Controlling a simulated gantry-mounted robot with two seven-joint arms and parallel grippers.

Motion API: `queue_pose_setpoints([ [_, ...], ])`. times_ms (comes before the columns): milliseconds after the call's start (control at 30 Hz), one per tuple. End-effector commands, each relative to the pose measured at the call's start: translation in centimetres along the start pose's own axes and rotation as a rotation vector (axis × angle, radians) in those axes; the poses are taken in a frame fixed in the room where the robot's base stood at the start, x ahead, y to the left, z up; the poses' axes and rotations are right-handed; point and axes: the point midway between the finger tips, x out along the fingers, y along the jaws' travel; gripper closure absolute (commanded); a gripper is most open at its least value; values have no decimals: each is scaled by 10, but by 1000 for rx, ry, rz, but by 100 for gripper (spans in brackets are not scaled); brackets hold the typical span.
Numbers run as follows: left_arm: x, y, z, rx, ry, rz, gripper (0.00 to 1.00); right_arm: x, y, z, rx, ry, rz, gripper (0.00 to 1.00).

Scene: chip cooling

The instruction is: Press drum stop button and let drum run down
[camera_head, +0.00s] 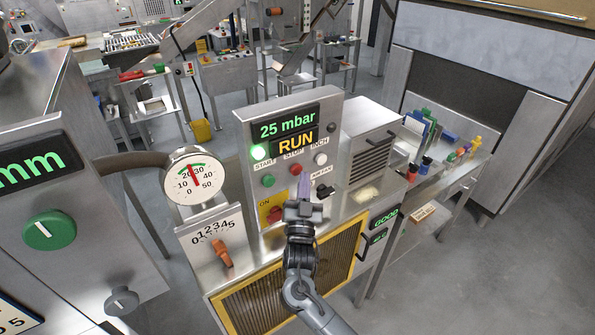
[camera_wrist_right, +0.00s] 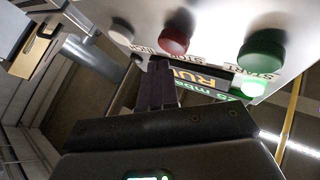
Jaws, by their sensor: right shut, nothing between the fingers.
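The control panel (camera_head: 245,128) stands upright at the middle of the head view. Its display (camera_head: 290,132) reads "25 mbar" and "RUN", and a green lamp (camera_head: 259,152) is lit. The red stop button (camera_head: 296,170) sits between the green start button (camera_head: 268,181) and the white inch button (camera_head: 320,158). My right gripper (camera_head: 303,178) is shut and empty, just below the stop button. In the right wrist view its fingers (camera_wrist_right: 158,68) end close to the red button (camera_wrist_right: 176,40); I cannot tell whether they touch. My left gripper is not in view.
A round gauge (camera_head: 193,178) and an orange-handled lever (camera_head: 222,254) are left of the panel. A yellow-red ON switch (camera_head: 271,210) is below the start button. A yellow-framed mesh guard (camera_head: 285,285) is under my right arm. A vented metal box (camera_head: 372,150) stands right.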

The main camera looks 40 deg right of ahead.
Motion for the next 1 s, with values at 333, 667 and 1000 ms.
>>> queue_pose_setpoints([
  [333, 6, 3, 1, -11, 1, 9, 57, 5, -4, 5, 0, -1, 1, 100],
  [667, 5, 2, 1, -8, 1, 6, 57, 6, -4, 4, 0, 0, 0, 100],
  [1000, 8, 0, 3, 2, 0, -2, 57, 7, -6, 6, 0, 0, 0, 100],
])
